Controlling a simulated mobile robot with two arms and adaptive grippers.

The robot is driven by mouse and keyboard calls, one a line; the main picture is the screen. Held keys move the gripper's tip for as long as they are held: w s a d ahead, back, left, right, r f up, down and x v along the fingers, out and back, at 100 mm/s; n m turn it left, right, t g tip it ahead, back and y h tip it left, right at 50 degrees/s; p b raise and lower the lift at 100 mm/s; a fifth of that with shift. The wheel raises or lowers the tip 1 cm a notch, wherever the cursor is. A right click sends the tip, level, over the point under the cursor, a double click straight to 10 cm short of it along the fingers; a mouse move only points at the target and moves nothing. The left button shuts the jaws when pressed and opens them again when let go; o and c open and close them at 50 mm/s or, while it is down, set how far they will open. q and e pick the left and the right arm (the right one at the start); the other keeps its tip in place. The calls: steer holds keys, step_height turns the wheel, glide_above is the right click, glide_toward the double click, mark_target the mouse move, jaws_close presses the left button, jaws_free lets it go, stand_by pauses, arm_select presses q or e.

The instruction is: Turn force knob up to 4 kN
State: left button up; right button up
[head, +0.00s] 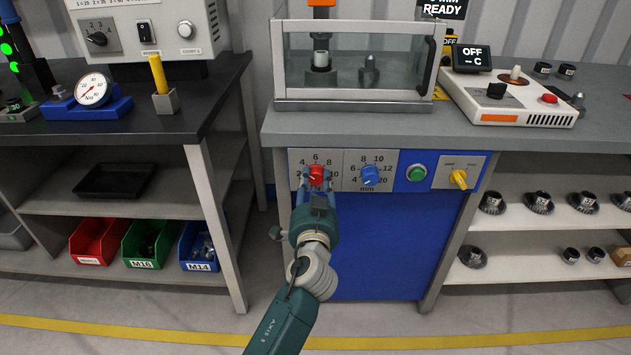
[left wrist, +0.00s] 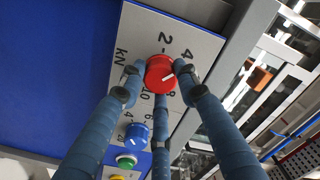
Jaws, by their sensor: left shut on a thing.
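The red force knob (head: 316,173) sits on the scale panel at the left of the blue machine front, with 4 and 6 printed around its upper side. It also shows in the left wrist view (left wrist: 160,72), with kN lettering beside it. Its white mark points between the 4 and the 8, toward where a finger covers the scale. My left gripper (head: 316,184) is shut around the knob, with its blue fingers on several sides of it. The fingers hide part of the scale. My right gripper is not in view.
A blue mm knob (head: 370,174) sits close to the right, then a green button (head: 417,173) and a yellow switch (head: 459,179). The glass-fronted press (head: 352,62) stands on the grey bench above. The floor in front is clear.

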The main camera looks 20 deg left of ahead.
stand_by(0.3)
arm_select(q)
steer(key=o, duration=1.1)
steer(key=shift+a, duration=0.1)
steer(key=shift+o, duration=0.2)
steer(key=v, duration=0.7)
steer(key=shift+s, duration=0.25)
